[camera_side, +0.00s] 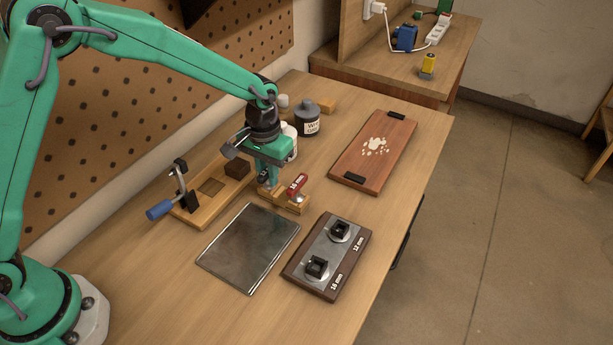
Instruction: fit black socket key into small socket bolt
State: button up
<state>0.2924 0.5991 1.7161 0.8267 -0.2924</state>
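The nearer bolt (316,267) is beside the label "16 mm". The farther bolt (340,230) is beside "12 mm", the smaller marked size. My gripper (268,184) points down over the left part of a small wooden holder (292,205), behind the metal plate. A red piece with a white label (297,185) stands at that holder, just right of my fingers. I cannot make out a black socket key; it may be hidden at the fingers. Whether the fingers are closed is too small to tell.
A bare metal plate (248,250) lies left of the block. A wooden fixture (205,205) with a blue-handled clamp (160,209) stands left. Bottles (306,119) are behind my gripper. A reddish board (375,152) lies back right. The table's right edge is near the block.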

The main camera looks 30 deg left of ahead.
jog(key=shift+r, duration=0.15)
grip_shut()
jog(key=shift+r, duration=0.55)
jog(key=r, duration=0.3)
jog(key=shift+s+d+r, duration=0.1)
jog(key=shift+s+d, duration=0.1)
jog(key=shift+d, duration=0.05)
jog(key=s+d+r, duration=0.6)
jog(key=s+d, duration=0.1)
jog(key=s, duration=0.1)
jog(key=shift+s+d+r, duration=0.15)
jog(key=shift+d+r, duration=0.05)
jog(key=shift+r, duration=0.05)
jog(key=w+d, duration=0.5)
jog(key=d, duration=0.6)
jog(key=shift+d+f, duration=0.15)
jog(key=shift+d, duration=0.2)
jog(key=shift+w+f, duration=0.1)
jog(key=shift+f, duration=0.1)
jog(key=shift+f, duration=2.65)
jog(key=shift+f, duration=1.35)
